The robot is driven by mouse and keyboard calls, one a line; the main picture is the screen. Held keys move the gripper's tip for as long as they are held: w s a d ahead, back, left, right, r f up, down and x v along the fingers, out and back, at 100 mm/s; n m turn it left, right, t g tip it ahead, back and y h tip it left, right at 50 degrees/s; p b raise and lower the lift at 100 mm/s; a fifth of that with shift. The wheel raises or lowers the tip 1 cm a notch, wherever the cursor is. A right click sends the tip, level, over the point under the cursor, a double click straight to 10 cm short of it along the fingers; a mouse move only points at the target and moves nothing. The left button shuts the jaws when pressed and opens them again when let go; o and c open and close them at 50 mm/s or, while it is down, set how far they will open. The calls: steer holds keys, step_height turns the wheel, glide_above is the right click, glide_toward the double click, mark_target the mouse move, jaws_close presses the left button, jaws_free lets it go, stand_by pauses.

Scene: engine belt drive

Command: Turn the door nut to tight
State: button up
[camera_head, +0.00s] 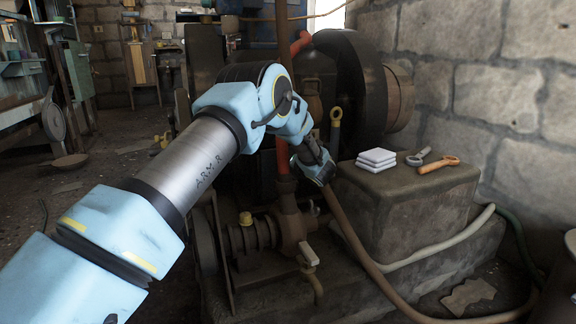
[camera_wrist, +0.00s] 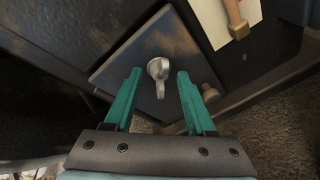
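The door nut (camera_wrist: 158,68) is a small grey metal piece with a round head and a short tab pointing down the picture. It sits on a dark, square door plate (camera_wrist: 120,72) in the wrist view. My gripper (camera_wrist: 160,73) is open, with its two green fingers on either side of the nut and a visible gap on each side. Depth between fingertips and nut is hard to judge. In the head view my arm reaches the engine, and the nut and fingertips cannot be made out there.
A brownish knob (camera_wrist: 209,92) is close to the right finger. A brown hose (camera_head: 352,240) runs below my wrist. A valve pipe (camera_head: 292,222) stands beside it.

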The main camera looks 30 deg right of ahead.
jaws_close()
steer(key=shift+r+p, duration=0.1)
steer(key=shift+p, duration=0.3)
steer(key=shift+s+d+m+t+y+p, duration=0.15)
steer(key=shift+m+y+p, duration=0.4)
steer(key=shift+m+p, duration=0.55)
steer(key=shift+w+d+m+t+y+p, duration=0.15)
steer(key=shift+m+y+p, duration=0.4)
steer(key=shift+m+p, duration=0.5)
steer(key=shift+s+f+m, duration=0.1)
steer(key=shift+f+m, duration=0.1)
steer(key=shift+m, duration=0.05)
steer(key=shift+o, duration=0.4)
jaws_free()
steer(key=shift+a, duration=0.1)
